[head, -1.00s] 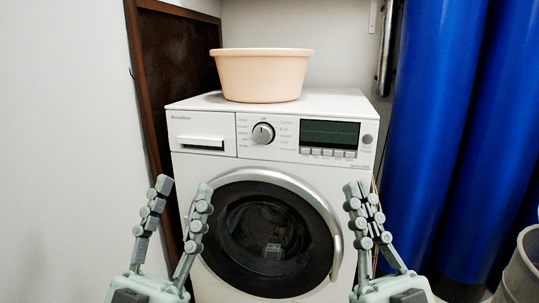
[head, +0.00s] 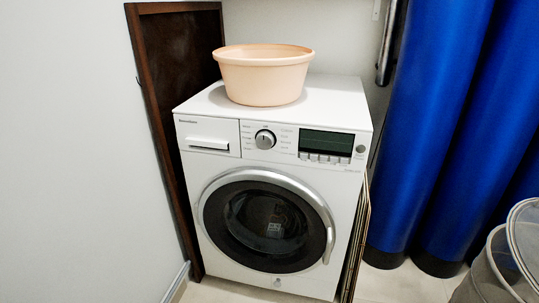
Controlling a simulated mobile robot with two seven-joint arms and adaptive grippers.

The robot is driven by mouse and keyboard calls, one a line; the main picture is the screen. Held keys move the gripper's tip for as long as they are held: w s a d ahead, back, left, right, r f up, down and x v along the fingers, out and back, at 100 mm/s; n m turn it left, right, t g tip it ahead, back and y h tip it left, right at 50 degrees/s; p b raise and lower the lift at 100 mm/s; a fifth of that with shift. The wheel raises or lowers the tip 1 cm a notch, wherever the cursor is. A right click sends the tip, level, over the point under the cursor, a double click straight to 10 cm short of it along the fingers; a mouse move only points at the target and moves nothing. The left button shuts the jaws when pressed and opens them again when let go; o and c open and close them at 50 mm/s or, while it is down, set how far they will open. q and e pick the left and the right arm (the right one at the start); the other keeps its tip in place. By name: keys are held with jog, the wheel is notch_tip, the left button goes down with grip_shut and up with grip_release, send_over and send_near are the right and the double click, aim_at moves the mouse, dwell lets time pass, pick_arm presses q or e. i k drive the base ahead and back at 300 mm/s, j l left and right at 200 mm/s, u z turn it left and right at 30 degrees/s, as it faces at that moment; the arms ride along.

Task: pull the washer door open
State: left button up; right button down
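The white washer (head: 350,190) stands against the back wall, its front facing me. Its round door (head: 266,222) has dark glass and a silver ring and sits flush in the front, seemingly shut. The door handle (head: 329,244) is a silver strip at the right edge of the ring. Neither of my grippers shows in the head view now, so their distance from the door cannot be seen.
A peach basin (head: 264,76) sits on the washer top. A brown wooden panel (head: 180,110) leans at the left, and a thin panel edge (head: 357,240) shows at the right. Blue cylinders (head: 445,130) and a basket (head: 492,272) stand at the right.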

aim_at(318, 218)
jog(key=i+l+z, duration=0.15)
jog(key=l, duration=0.2)
jog(key=i+l+z, duration=0.1)
jog(key=l, duration=0.3)
jog(key=i+l+z, duration=0.15)
jog(key=i+l, duration=0.1)
jog(key=l, duration=0.1)
